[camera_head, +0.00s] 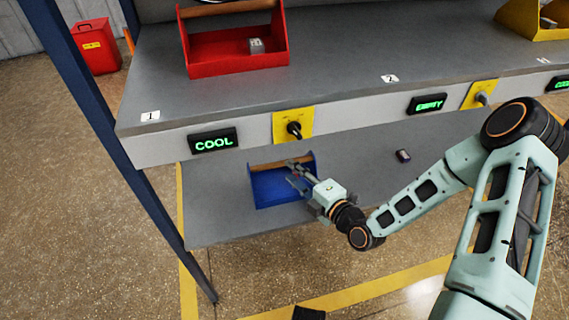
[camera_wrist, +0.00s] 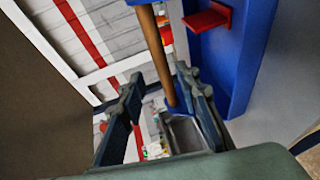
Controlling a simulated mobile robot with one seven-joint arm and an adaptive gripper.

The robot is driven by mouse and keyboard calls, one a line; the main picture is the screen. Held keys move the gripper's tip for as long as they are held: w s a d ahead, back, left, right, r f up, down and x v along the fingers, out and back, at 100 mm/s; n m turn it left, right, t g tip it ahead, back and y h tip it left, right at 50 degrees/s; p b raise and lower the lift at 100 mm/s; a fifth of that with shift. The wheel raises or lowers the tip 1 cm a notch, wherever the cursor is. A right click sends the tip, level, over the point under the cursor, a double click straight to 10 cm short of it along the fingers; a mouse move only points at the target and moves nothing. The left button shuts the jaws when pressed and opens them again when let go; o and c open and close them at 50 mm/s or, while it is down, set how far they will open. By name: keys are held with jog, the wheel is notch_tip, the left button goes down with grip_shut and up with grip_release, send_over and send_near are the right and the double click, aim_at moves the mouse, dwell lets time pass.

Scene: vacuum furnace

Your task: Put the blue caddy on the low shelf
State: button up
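The blue caddy (camera_head: 272,192) sits on the low shelf (camera_head: 225,213), below the station marked 1. Its wooden handle (camera_head: 268,165) runs across its top. My gripper (camera_head: 297,174) reaches in from the right over the caddy's right part and hides some of it. In the wrist view, the fingers (camera_wrist: 162,95) stand apart with the handle (camera_wrist: 155,55) between them. A gap shows beside the handle, so it is not clamped. The caddy's blue wall (camera_wrist: 235,60) is close on the right of that view.
A red caddy (camera_head: 240,62) holding a grey block stands on the upper shelf (camera_head: 340,60), and a yellow caddy (camera_head: 535,20) is farther right. A knob (camera_head: 294,129) juts from the upper shelf's front above my gripper. A small dark item (camera_head: 403,156) lies on the low shelf's right.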

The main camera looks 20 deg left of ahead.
jog(key=v, duration=0.6)
jog(key=shift+w, duration=0.1)
